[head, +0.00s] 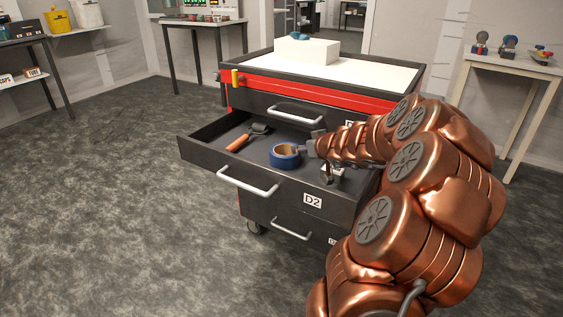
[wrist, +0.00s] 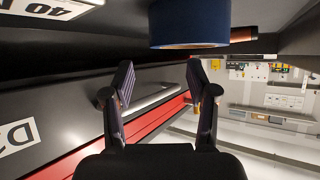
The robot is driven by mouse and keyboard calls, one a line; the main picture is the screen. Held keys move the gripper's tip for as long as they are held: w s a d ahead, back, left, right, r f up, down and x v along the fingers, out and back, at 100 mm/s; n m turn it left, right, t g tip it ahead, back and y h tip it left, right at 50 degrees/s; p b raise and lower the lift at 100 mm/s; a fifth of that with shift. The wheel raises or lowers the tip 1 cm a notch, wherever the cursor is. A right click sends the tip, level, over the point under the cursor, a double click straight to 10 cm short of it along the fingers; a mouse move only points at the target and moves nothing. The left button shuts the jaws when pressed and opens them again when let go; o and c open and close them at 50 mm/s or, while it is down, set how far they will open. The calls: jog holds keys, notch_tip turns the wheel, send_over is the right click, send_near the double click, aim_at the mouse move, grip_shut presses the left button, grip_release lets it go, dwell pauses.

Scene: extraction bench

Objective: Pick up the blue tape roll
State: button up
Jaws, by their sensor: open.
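The blue tape roll (head: 285,162) lies flat in the open drawer marked D2 (head: 246,178), with its brown core showing. In the wrist view the tape roll (wrist: 188,30) is at the top edge, partly cut off, beyond the fingertips and a little right of centre. My gripper (head: 310,147) is in the drawer area just right of the roll, partly hidden by my arm in the head view. In the wrist view my gripper (wrist: 160,82) is open, with nothing between its fingers. I cannot tell whether a finger touches the roll.
An orange-handled tool (head: 239,142) lies left of the roll in the drawer. A small metallic item (head: 331,174) is near the drawer's front right. The cabinet top (head: 378,76) bears a white box (head: 307,50). The floor left of the cabinet is clear.

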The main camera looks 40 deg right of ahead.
jog(key=shift+x, duration=3.85)
jog(key=shift+c, duration=0.2)
grip_shut()
